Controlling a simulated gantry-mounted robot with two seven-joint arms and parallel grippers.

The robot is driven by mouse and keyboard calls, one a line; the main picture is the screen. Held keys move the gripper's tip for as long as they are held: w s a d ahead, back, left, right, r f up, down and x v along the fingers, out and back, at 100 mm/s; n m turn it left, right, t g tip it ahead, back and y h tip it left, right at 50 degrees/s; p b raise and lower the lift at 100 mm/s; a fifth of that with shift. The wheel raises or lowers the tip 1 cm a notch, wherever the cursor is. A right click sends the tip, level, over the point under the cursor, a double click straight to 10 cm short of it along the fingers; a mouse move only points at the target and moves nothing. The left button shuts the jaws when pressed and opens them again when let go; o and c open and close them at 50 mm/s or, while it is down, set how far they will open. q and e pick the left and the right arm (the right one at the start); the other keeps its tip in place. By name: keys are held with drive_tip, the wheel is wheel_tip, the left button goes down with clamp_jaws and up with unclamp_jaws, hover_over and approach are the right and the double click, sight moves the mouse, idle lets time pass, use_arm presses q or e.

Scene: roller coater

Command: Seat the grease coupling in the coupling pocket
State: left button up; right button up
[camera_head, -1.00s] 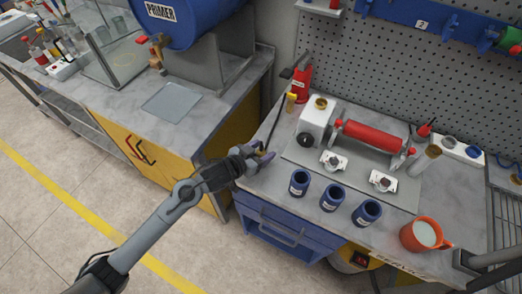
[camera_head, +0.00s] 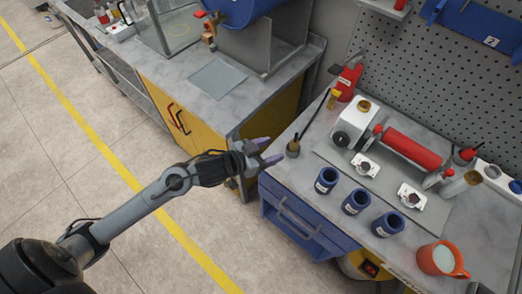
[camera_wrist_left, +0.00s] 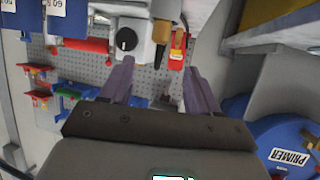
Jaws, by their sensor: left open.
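My left gripper (camera_head: 272,151) is open and empty, just off the left corner of the roller bench. Its two purple fingers also show spread apart in the left wrist view (camera_wrist_left: 157,78), with nothing between them. A small brass-coloured piece (camera_head: 293,148) stands on the bench corner, a little right of the fingertips. A thin dark rod slants up from it. I cannot tell if this is the grease coupling. Two light metal blocks with dark centres (camera_head: 365,165) (camera_head: 411,196) sit on the plate; I cannot make out which place is the coupling pocket. My right gripper is not in view.
Several blue jars (camera_head: 356,202) stand along the bench front, with an orange mug (camera_head: 441,259) at right. A red roller (camera_head: 412,149), a white unit with a black knob (camera_head: 355,125) and a red bottle (camera_head: 347,80) stand behind. The yellow cabinet (camera_head: 160,105) is at left.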

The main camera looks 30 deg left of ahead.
use_arm(q)
drive_tip(key=s+f+n+g+y, duration=0.1)
drive_tip(key=s+f+g, duration=0.3)
drive_tip(key=s, duration=0.7)
drive_tip(key=s+f+n+g+y, duration=0.1)
drive_tip(key=s+f+g+y, duration=0.2)
drive_tip(key=s, duration=0.8)
wheel_tip(320, 180, down, 2)
drive_tip(key=shift+s+a+f+g+y, duration=0.1)
drive_tip(key=shift+s+a+g+y, duration=0.15)
drive_tip(key=shift+g, duration=0.75)
drive_tip(key=shift+w, duration=0.1)
wheel_tip(320, 180, up, 27)
drive_tip(key=p, duration=2.7)
